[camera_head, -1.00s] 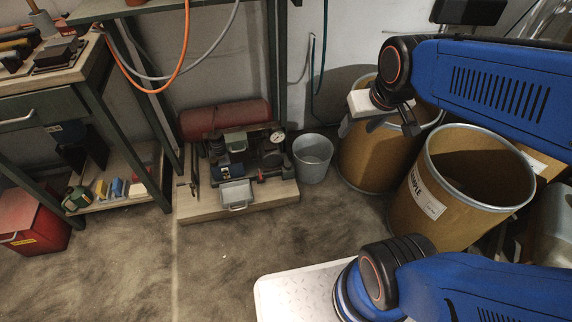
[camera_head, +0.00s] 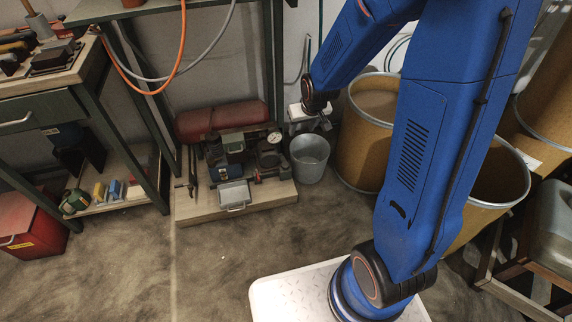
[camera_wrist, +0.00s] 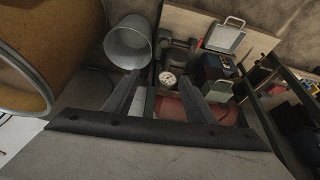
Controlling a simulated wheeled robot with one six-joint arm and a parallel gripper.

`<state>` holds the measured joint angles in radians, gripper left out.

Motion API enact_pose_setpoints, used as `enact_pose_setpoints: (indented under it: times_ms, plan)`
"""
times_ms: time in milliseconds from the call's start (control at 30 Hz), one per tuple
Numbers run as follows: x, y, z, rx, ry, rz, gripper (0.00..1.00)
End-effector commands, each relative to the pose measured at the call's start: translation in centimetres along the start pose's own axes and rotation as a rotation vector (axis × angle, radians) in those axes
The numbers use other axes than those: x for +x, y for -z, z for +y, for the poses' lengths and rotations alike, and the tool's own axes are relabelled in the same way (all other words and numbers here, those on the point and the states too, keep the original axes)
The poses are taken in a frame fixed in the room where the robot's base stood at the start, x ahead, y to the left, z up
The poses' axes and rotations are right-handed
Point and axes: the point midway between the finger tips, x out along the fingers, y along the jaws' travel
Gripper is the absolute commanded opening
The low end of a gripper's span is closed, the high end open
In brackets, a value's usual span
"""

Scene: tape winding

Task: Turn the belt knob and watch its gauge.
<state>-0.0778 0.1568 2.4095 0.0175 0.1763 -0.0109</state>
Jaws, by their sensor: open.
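The small machine (camera_head: 240,158) stands on a low wooden platform (camera_head: 208,212) against the back wall. Its round white gauge (camera_head: 274,137) is at the machine's right rear; the dial is too small to read. The gauge also shows in the wrist view (camera_wrist: 168,79), between the fingertips in the picture but beyond them. I cannot make out the belt knob for certain. My gripper (camera_head: 325,124) is above and behind the grey bucket, to the right of the machine. In the wrist view my gripper (camera_wrist: 161,73) has its two fingers spread, with nothing between them.
A grey bucket (camera_head: 310,160) stands right of the platform, close below my gripper. A red tank (camera_head: 222,121) lies behind the machine. A brown drum (camera_head: 362,150) stands further right. A bench frame and hanging hoses are at left; the floor in front is clear.

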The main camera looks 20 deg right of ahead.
Motion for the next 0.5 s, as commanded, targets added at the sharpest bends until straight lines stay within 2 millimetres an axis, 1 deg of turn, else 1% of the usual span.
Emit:
enact_pose_setpoints:
  times_ms: [33, 167, 300, 400, 500]
  plan:
    - [1.9, 0.0, -0.2, -0.003, 0.001, -0.008, 0.50]
    - [6.1, 0.1, -0.5, -0.008, 0.002, -0.009, 0.50]
    - [10.6, -0.2, -0.9, -0.015, 0.004, -0.010, 0.50]
    - [13.4, -0.6, -1.2, -0.019, 0.004, -0.011, 0.50]
    - [15.7, -0.9, -1.4, -0.022, 0.005, -0.009, 0.50]
